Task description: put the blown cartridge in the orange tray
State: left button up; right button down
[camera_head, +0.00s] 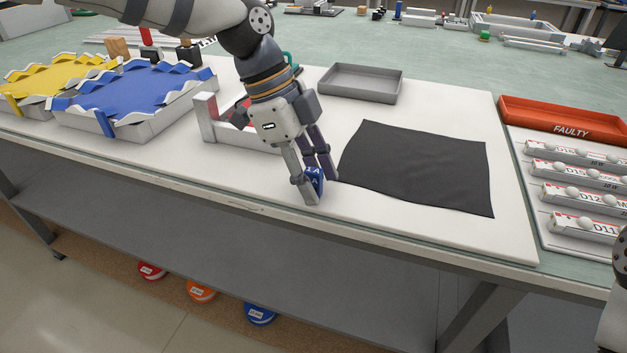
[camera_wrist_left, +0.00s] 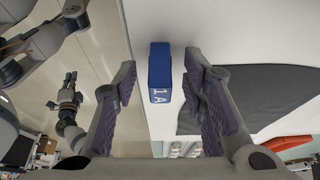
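A small blue cartridge (camera_head: 317,180) with white lettering that reads like 1A stands on the white board near its front edge. My left gripper (camera_head: 318,190) is down at it. In the left wrist view the cartridge (camera_wrist_left: 160,72) sits between my left gripper's two fingers (camera_wrist_left: 158,90), with a gap on each side, so the gripper is open around it. The orange tray (camera_head: 530,105), marked FAULTY, is at the far right of the head view and looks empty. My right gripper (camera_wrist_left: 68,95) seems to show small at the left of the wrist view; its finger state is unclear.
A dark cloth (camera_head: 420,165) lies flat right of my left gripper. A grey tray (camera_head: 362,82) stands behind it. Blue (camera_head: 140,90) and yellow (camera_head: 60,75) trays are at the left. A rack of labelled cartridges (camera_head: 580,196) lies before the orange tray.

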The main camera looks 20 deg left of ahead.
pick_arm(q)
grip_shut()
